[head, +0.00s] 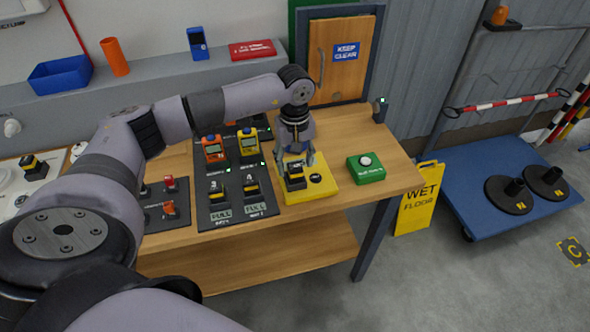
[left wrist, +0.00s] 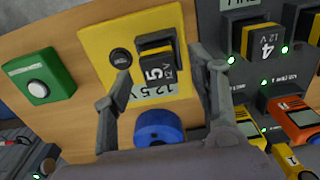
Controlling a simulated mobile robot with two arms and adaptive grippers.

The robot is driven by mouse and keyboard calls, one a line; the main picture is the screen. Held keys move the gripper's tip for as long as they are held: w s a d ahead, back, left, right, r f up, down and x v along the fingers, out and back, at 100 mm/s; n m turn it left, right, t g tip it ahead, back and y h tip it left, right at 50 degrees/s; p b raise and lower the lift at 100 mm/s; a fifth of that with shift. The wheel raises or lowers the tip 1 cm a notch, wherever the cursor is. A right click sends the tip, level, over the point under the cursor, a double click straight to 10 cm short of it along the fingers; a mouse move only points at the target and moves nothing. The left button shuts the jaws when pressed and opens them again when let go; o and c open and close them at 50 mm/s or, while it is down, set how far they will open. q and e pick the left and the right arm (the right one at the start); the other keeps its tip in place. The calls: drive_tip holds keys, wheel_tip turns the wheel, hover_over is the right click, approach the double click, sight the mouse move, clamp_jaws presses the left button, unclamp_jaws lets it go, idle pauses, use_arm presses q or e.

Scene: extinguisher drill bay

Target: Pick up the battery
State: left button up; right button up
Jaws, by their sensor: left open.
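A black and yellow battery marked 5 (head: 296,182) sits on a yellow pad (head: 322,188) on the wooden bench. It also shows in the left wrist view (left wrist: 157,65), on the pad labelled 12.5 V. My left gripper (head: 297,160) is above the pad at the battery. In the left wrist view my left gripper (left wrist: 165,72) is open, with one finger to each side of the battery; whether they touch it I cannot tell. Two more batteries, 3 (head: 218,192) and 4 (head: 251,187), stand in the dark charger (head: 232,211) to the left. My right gripper is not in view.
A green box with a white button (head: 366,168) is right of the pad. A blue round part (left wrist: 158,130) shows near the pad. The bench's front right is clear.

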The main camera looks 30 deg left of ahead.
use_arm(q)
drive_tip(key=shift+f, duration=1.25)
drive_tip(key=shift+c, duration=0.5)
clamp_jaws()
drive_tip(key=shift+w+r, duration=0.1)
